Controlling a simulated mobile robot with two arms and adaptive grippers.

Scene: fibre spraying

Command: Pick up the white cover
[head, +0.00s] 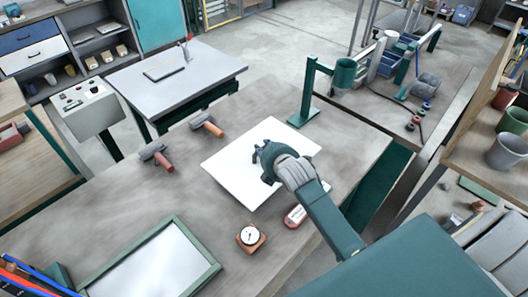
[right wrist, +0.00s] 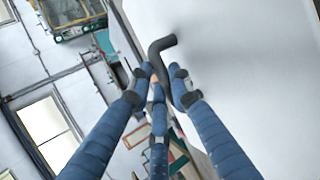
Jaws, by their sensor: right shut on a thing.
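The white cover (head: 232,172) is a flat square panel over the middle of the brown worktable (head: 110,205). In the right wrist view the white cover (right wrist: 245,70) fills the right side, with a dark bent handle (right wrist: 160,46) standing out from its face. My right gripper (head: 262,158) is over the middle of the cover. In the right wrist view its fingers (right wrist: 166,80) are closed around the handle. I cannot tell whether the cover touches the table. The gripper hides part of the cover in the head view. My left gripper is not in view.
Two hammer-like tools (head: 158,156) (head: 207,125) lie left of the cover. A dial gauge (head: 250,237), a red-and-white item (head: 305,213) and a green-framed tray (head: 205,277) are nearer. A green stand (head: 305,108) is behind the cover.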

